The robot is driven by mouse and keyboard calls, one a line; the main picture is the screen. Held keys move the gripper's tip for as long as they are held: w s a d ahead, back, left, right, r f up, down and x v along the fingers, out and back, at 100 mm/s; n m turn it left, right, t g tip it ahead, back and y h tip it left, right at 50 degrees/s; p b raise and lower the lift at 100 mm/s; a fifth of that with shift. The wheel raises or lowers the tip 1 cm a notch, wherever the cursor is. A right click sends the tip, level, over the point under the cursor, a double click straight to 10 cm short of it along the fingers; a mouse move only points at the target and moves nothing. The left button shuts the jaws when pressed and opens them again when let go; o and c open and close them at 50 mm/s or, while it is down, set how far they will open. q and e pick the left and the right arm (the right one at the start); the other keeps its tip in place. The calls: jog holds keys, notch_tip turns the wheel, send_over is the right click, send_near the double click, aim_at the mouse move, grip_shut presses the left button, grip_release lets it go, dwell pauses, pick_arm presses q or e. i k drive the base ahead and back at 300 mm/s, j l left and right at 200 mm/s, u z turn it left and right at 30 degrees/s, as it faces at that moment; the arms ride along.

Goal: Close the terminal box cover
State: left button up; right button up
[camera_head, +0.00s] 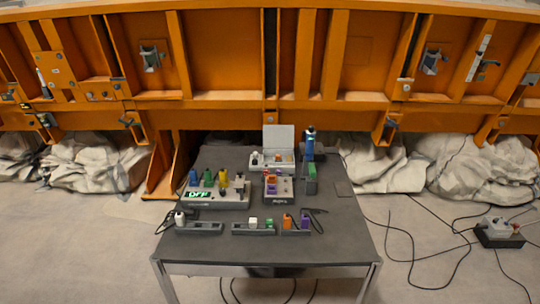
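The terminal box (286,167) looks like the pale grey box at the back middle of the dark table. Its light grey cover (279,136) stands raised and roughly upright along the box's back edge, so the box is open. Small white and orange parts show inside or just at the box; they are too small to tell apart. Neither of my grippers is in view.
The table's front is clear. An orange steel frame (225,55) stands behind.

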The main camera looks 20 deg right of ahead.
aim_at(274, 136)
jog(key=z, duration=2.05)
jog(key=i+l+z, duration=0.5)
jog(key=i+z, duration=0.2)
jog(key=z, duration=0.15)
jog(key=i+z, duration=0.4)
jog(key=i+u, duration=0.35)
jog(key=i+l+u, duration=0.1)
jog(key=i+u, duration=0.3)
jog(key=i, duration=0.15)
jog(key=i+l+u, duration=0.2)
jog(key=i+u, duration=0.15)
jog(key=i+j+u, duration=0.25)
jog(key=i+u, duration=0.15)
jog(key=i, duration=0.15)
jog(key=i+u, duration=0.35)
jog(key=i, duration=0.2)
jog(key=i+u, duration=0.4)
jog(key=i, duration=0.2)
